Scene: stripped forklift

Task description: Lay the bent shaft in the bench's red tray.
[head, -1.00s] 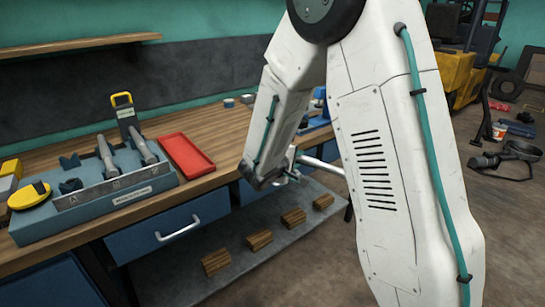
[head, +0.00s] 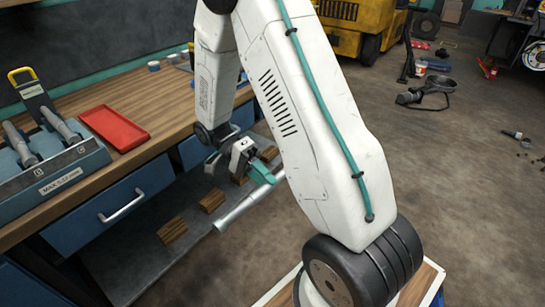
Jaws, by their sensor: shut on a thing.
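My gripper (head: 260,172) is shut on a grey metal shaft (head: 238,209). It holds the shaft tilted in the air, in front of the bench and below the level of its top. The shaft's thicker end points down to the left; its other end passes behind my arm. I cannot make out a bend in it from here. The red tray (head: 114,128) lies on the bench top, to the left of and above my gripper in the picture. The tray looks empty.
A grey fixture (head: 62,180) holding two other shafts stands left of the tray, with a yellow-handled device (head: 35,92) behind. Wooden blocks (head: 172,231) sit on the lower shelf.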

